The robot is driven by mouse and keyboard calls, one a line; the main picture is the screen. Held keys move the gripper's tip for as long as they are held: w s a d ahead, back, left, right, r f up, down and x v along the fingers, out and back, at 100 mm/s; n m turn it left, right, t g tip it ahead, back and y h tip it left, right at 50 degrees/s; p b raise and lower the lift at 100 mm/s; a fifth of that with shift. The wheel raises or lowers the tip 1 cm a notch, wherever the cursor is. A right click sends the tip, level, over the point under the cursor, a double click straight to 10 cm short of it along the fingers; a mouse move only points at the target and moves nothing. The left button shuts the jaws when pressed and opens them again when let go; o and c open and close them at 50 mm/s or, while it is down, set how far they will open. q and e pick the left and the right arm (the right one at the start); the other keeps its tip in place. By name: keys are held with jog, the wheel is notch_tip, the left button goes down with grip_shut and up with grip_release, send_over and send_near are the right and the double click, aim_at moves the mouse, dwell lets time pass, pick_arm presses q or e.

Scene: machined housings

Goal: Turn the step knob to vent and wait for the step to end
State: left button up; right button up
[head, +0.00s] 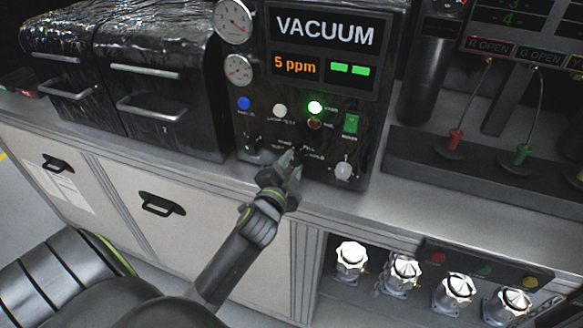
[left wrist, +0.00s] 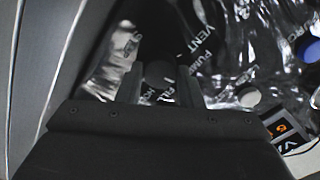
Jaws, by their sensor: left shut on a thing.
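The control panel (head: 268,118) is a dark box whose screen (head: 325,45) reads VACUUM, with 5 ppm in orange and two green bars below. My left gripper (head: 291,163) is at the lower middle of the panel, shut on the step knob. The gripper hides the knob in the head view. In the left wrist view a dark round knob (left wrist: 159,73) sits between my two fingers (left wrist: 160,88), with VENT lettering beside it. The knob's pointer direction cannot be told. My right gripper is not in view.
A lit green lamp (head: 315,107), a blue button (head: 243,103) and a green switch (head: 350,123) are on the panel. A grey knob (head: 344,171) is right of my gripper. Two gauges (head: 238,70) are at its left edge. Dark wrapped boxes (head: 165,85) stand left; white valve handles (head: 351,259) are below.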

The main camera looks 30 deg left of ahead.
pick_arm(q)
jog(key=n+b, duration=0.1)
jog(key=n, duration=0.4)
jog(key=shift+f+n, duration=0.15)
jog(key=shift+n, duration=0.15)
jog(key=n+b, duration=0.1)
jog(key=n, duration=0.4)
jog(key=shift+n, duration=0.4)
jog(key=shift+b, duration=0.3)
jog(key=o, duration=1)
jog(key=shift+c, duration=0.2)
jog(key=shift+s, duration=0.1)
